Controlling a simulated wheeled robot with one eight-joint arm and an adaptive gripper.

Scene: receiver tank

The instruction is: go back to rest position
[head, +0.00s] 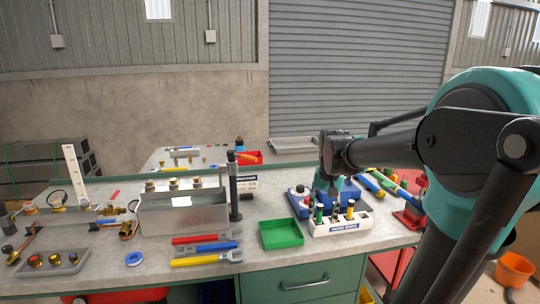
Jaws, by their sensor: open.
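My arm reaches in from the right, and my gripper (331,188) points down over the right part of the workbench (205,270). It is open, small and dark in this view, and its fingertips are hard to make out. It is just behind a white rack (342,228) that holds several upright tools with coloured handles. A blue case (299,203) lies behind and below the gripper. I cannot tell whether the gripper touches either of them.
A green tray (281,234) is left of the rack. Red, blue and yellow pliers (207,248) lie further left, before a metal tank (183,214) and a dark upright post (235,188). Brass fittings crowd the left end. A red vise (410,213) is at right.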

